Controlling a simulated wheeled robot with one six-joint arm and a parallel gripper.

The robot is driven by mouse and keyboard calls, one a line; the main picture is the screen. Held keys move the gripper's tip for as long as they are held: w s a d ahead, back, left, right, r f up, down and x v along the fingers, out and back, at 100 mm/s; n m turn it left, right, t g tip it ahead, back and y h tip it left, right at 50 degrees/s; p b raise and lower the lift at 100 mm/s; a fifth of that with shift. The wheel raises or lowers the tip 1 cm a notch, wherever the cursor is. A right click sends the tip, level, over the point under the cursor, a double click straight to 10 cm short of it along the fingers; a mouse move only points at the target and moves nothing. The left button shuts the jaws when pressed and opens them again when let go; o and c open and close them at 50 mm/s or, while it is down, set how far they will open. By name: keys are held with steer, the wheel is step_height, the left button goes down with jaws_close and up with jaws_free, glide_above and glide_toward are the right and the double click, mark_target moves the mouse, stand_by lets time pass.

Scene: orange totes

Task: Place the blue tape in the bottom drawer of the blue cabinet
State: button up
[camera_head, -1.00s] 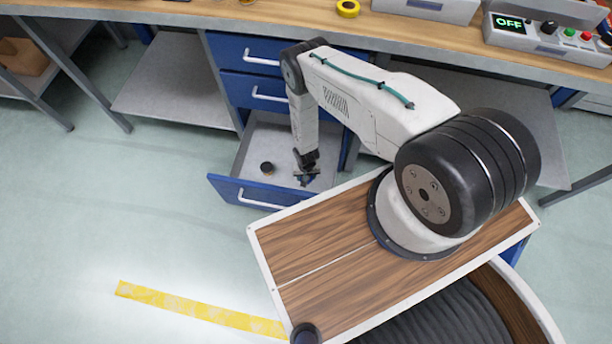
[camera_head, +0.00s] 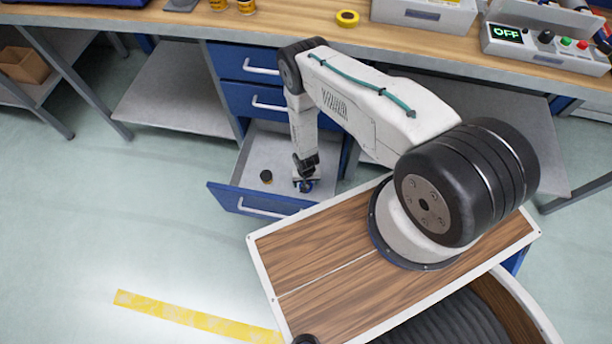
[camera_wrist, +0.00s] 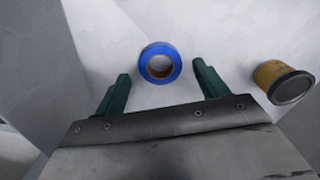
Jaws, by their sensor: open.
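The blue tape (camera_wrist: 160,63) lies flat on the floor of the open bottom drawer (camera_head: 240,203) of the blue cabinet (camera_head: 232,95). In the head view the tape (camera_head: 306,187) shows as a small blue patch just under my gripper (camera_head: 305,180). In the wrist view my gripper (camera_wrist: 160,88) has its two green fingers spread wide, with the tape between and slightly beyond their tips. The tape appears apart from both fingers. My gripper reaches down inside the drawer and holds nothing.
A small yellow can with a dark lid (camera_wrist: 283,82) lies in the drawer, to the right of the fingers in the wrist view; it also shows in the head view (camera_head: 266,177). Two closed drawers are above. A yellow tape roll (camera_head: 347,18) sits on the workbench (camera_head: 300,22).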

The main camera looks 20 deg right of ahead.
step_height(320, 180, up, 10)
steer(key=shift+f, duration=0.2)
